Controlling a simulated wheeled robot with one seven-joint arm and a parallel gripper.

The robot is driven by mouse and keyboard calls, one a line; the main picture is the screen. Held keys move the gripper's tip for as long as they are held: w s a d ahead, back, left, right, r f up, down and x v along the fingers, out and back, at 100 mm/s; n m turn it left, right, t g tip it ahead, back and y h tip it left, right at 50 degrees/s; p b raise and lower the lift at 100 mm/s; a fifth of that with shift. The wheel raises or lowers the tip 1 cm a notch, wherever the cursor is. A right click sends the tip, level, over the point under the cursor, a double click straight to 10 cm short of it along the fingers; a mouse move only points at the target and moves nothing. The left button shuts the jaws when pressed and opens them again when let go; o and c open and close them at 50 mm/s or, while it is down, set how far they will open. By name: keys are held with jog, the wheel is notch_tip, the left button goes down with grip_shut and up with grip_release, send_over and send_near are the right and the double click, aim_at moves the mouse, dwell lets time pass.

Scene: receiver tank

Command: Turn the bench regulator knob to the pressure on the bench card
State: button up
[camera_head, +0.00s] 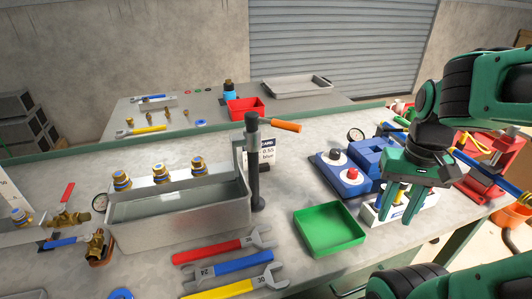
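The bench card (267,155) stands behind the grey vertical post; it is partly hidden, and I read "0.55" and "blue" on it. I cannot tell for sure which part is the regulator knob. My gripper (401,212) points down with its fingers apart, in front of and right of the blue unit. No object is clearly visible between the fingers.
A white holder (372,217) is below my gripper, partly hidden by it. A green tray (329,232) lies to its left. A metal tank (180,217) with brass fittings, a grey post (252,165) with an orange handle, and several wrenches (226,266) occupy the bench's left and middle.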

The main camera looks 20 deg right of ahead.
dwell(0.4)
jog(key=o, duration=0.4)
